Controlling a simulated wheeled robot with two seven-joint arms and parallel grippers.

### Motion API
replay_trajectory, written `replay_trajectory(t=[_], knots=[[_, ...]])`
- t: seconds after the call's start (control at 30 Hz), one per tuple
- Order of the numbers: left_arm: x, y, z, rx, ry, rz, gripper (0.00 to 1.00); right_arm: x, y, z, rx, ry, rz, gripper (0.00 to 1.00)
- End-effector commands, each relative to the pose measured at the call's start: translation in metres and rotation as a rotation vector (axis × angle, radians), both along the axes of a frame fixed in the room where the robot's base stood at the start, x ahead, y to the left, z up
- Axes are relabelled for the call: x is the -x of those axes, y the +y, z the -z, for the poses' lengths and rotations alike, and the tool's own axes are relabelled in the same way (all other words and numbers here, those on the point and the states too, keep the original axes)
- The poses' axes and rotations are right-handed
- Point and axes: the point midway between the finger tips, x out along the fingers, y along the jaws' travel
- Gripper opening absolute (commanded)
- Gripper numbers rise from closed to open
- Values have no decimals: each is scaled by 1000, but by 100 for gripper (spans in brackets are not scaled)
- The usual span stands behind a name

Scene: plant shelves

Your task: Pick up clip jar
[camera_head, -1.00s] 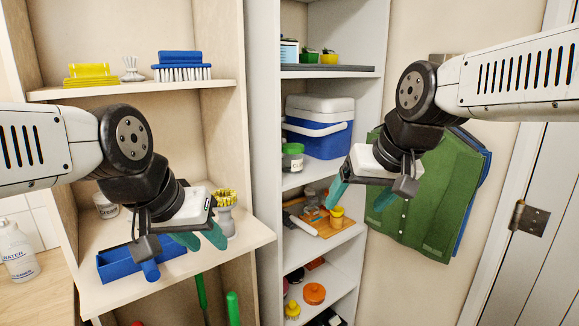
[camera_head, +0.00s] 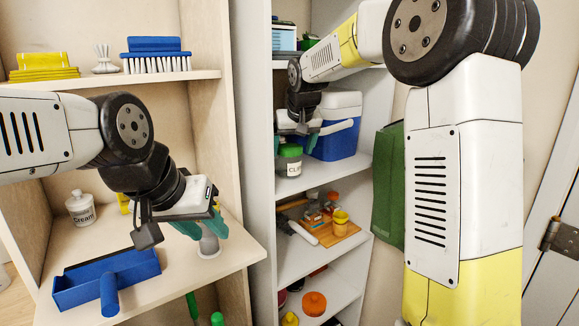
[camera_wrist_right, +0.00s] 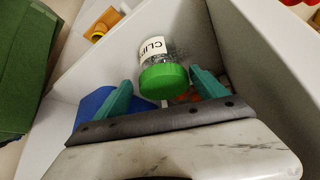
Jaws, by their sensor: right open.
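The clip jar (camera_head: 290,160) is a clear jar with a green lid and a white label, standing on a shelf of the grey-white rack. It also shows in the right wrist view (camera_wrist_right: 153,48), its green lid toward me. My right gripper (camera_wrist_right: 162,80) is open, its teal fingers on either side of the lid; contact cannot be told. In the head view my right gripper (camera_head: 300,139) is just above the jar, in front of the cooler. My left gripper (camera_head: 203,230) is open above the lower left shelf, in front of a grey-handled brush (camera_head: 208,246).
A blue and white cooler (camera_head: 335,146) stands beside the jar. Below are an orange board (camera_head: 338,236) with small items and a yellow cup (camera_head: 340,221). My right arm covers much of the right side.

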Motion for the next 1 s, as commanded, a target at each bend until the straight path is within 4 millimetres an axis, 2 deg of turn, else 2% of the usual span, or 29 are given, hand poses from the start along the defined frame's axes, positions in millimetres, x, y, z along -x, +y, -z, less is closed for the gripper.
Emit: replay_trajectory(t=[0.27,0.57,0.8,0.87,1.0], knots=[[0,0,0,0,0,0,36,-10,2,16,0,1,1,82],[0,0,0,0,0,0,36,-33,5,51,1,3,1,82],[0,0,0,0,0,0,36,-36,6,53,-1,0,2,82],[0,0,0,0,0,0,36,-35,6,53,-2,0,1,72],[0,0,0,0,0,0,36,-35,6,53,-1,0,2,45]])
